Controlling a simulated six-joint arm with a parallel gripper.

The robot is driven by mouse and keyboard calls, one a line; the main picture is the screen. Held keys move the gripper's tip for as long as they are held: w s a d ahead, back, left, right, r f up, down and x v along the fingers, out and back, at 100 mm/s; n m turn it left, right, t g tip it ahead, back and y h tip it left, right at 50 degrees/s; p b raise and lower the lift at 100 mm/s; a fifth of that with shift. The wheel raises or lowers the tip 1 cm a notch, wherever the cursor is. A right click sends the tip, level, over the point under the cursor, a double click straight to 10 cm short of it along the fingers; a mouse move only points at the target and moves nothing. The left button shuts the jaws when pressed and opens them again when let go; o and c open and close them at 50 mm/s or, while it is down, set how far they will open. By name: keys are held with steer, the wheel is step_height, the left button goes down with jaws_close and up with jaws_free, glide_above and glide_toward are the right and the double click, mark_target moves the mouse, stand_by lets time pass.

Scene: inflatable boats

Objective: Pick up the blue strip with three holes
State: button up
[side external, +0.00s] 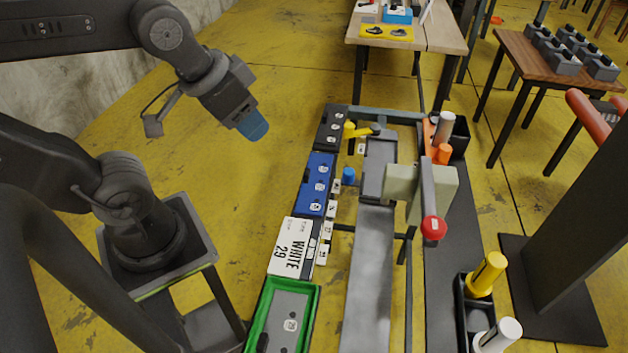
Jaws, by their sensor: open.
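The blue strip (307,186) lies in the row left of the metal fixture, in the middle of the side external view. Three pale round marks run along its top, which look like its holes. It sits between a black strip (325,133) with similar round marks and a white box labelled "WHITE 29" (291,247). My gripper (254,127) is at the end of my arm, up and to the left of the blue strip, clear of it and raised above the floor. Its tip is blue. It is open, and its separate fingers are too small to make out.
A green tray (264,298) is at the near end of the row. Right of the row stand a metal fixture (371,270) and a red-knobbed lever (433,228). Yellow (487,275) and white (497,337) cylinders stand at lower right. Space between my gripper and the row looks clear.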

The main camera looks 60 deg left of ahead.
steer(key=n+g+y, duration=0.3)
steer(key=n, duration=0.6)
glide_toward(306, 172)
steer(key=x, duration=0.4)
steer(key=shift+s+a, duration=0.2)
steer(key=shift+s, duration=0.1)
steer(key=shift+w+d+x, duration=0.1)
steer(key=shift+w+x, duration=0.05)
steer(key=shift+x, duration=1.2)
steer(key=shift+w+d+x, duration=0.1)
steer(key=shift+w+x, duration=0.05)
steer(key=shift+x, duration=1.2)
steer(key=shift+c, duration=0.2)
jaws_close()
